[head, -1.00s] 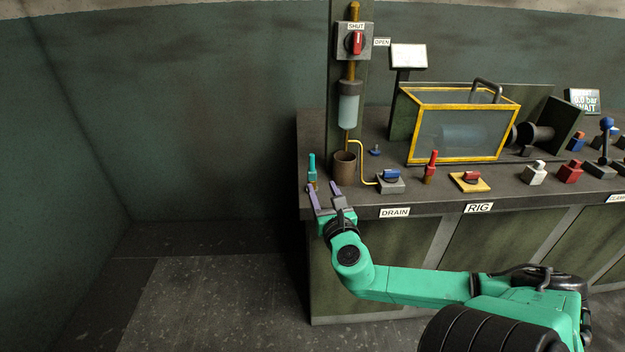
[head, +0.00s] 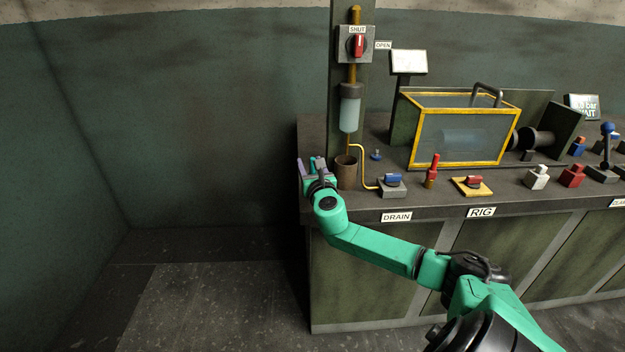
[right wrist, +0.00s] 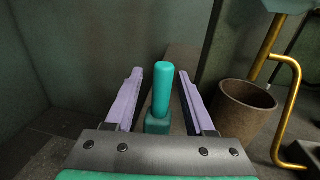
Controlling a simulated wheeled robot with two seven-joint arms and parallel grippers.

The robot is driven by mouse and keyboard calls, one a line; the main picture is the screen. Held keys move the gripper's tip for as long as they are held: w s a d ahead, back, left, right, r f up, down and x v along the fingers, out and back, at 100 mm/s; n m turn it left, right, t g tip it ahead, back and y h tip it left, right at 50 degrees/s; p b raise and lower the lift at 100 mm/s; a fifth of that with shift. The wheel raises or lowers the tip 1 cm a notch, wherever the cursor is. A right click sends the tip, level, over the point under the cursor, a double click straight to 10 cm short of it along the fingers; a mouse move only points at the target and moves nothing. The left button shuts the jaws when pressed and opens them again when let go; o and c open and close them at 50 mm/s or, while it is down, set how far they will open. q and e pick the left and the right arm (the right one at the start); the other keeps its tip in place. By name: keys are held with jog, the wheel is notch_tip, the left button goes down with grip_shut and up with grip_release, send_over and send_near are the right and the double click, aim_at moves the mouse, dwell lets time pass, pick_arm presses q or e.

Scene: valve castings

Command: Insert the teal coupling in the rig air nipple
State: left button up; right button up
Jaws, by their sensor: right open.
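The teal coupling (right wrist: 162,90) stands upright in the right wrist view, with a wider teal block at its foot. My right gripper (right wrist: 160,88) is open, one lilac finger on each side of the coupling, with a gap showing on both sides. In the head view my right gripper (head: 311,166) is at the bench's left end and largely hides the coupling. A red coupling (head: 432,168) stands upright on a brass-coloured foot behind the RIG label (head: 481,212). I cannot make out for certain which part is the rig air nipple. My left gripper is not in view.
A brown cup (head: 347,174) stands just right of my right gripper, with a yellow pipe (head: 360,168) beside it.

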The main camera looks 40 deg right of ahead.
grip_shut()
jog(key=shift+r, duration=0.1)
